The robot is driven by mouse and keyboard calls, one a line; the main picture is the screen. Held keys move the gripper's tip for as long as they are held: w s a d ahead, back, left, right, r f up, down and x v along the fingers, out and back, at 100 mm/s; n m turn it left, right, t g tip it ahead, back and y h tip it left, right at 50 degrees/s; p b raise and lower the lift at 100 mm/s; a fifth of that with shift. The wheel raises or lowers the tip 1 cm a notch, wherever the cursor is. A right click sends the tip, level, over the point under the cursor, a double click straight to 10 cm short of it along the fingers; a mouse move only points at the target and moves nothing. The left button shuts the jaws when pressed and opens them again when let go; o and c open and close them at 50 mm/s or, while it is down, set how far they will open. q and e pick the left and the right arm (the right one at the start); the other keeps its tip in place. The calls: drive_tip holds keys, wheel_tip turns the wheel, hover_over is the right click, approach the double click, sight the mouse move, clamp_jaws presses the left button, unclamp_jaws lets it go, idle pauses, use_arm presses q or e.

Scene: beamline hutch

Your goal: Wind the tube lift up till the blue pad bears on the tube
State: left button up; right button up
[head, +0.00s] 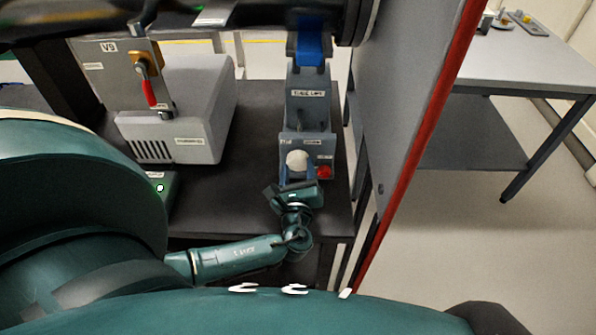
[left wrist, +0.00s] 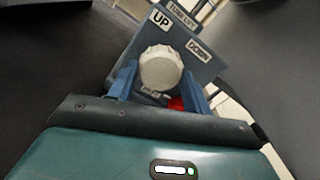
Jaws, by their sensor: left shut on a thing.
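The tube lift (head: 308,112) is a grey-blue post on the dark bench, with a blue pad (head: 310,48) at its top. The pad is right at the dark tube (head: 268,14) along the top edge; I cannot tell whether they touch. A round white knob (head: 297,160) is on the lift's front panel. My left gripper (head: 297,172) is shut on the knob. In the left wrist view the blue fingers (left wrist: 160,88) lie on either side of the knob (left wrist: 160,67), below the UP and DOWN labels. My right gripper is out of view.
A red button (head: 324,171) sits just right of the knob. A grey box (head: 190,110) and a plate marked V9 with a red-handled valve (head: 149,92) stand to the left. A grey panel with a red edge (head: 412,150) rises close on the right, with a side table (head: 530,70) beyond.

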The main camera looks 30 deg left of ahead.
use_arm(q)
drive_tip(key=o, duration=1)
drive_tip(key=shift+c, duration=0.2)
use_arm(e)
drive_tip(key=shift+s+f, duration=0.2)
use_arm(q)
drive_tip(key=b+v, duration=0.1)
drive_tip(key=v, duration=1.2)
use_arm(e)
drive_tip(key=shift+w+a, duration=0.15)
use_arm(q)
drive_tip(key=shift+d, duration=0.1)
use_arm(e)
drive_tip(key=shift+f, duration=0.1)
